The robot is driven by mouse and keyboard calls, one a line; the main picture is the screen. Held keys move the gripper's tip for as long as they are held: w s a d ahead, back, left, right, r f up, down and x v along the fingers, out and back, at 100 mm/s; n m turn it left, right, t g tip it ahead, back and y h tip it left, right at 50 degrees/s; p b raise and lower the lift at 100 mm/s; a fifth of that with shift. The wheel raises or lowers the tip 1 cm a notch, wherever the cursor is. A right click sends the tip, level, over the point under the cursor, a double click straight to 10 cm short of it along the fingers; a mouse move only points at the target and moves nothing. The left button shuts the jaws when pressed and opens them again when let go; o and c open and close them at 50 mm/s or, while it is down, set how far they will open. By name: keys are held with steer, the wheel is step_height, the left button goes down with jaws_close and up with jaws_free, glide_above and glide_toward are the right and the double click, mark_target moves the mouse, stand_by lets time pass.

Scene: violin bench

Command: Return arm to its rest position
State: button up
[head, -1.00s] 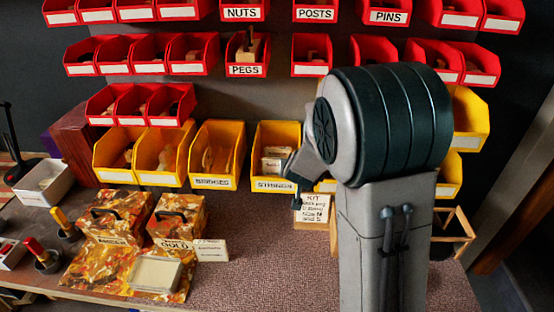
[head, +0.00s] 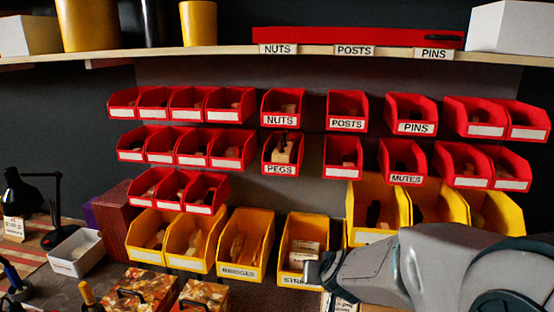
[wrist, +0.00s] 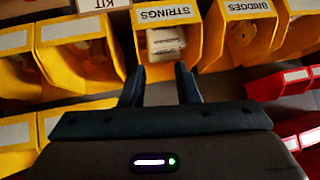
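My arm (head: 425,268) reaches in from the lower right of the head view. My gripper (head: 316,272) is at its left end, in front of the lower part of the yellow strings bin (head: 299,246). In the wrist view my gripper (wrist: 160,74) has its two dark fingers apart with nothing between them, so it is open and empty. The strings bin also shows there (wrist: 203,40), upside down beyond the fingertips, with pale packets (wrist: 166,44) inside. Whether the fingers touch the bin is unclear.
Red bins (head: 283,107) hang in rows above yellow bins, with a bridges bin (head: 244,243) on the left. A wooden shelf (head: 220,55) runs above. The kit box (head: 342,303) is mostly hidden by my arm. Patterned boxes (head: 138,290) stand at lower left.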

steer(key=s+d+r+g, duration=0.1)
steer(key=s+r+g, duration=0.1)
steer(key=s, duration=0.8)
steer(key=s+d+r+n+g, duration=0.1)
steer(key=s+d+r+g, duration=0.1)
steer(key=s, duration=0.8)
steer(key=shift+d+r+g+h, duration=0.25)
steer(key=shift+d+g+h, duration=0.05)
steer(key=shift+g, duration=0.6)
steer(key=shift+s, duration=0.1)
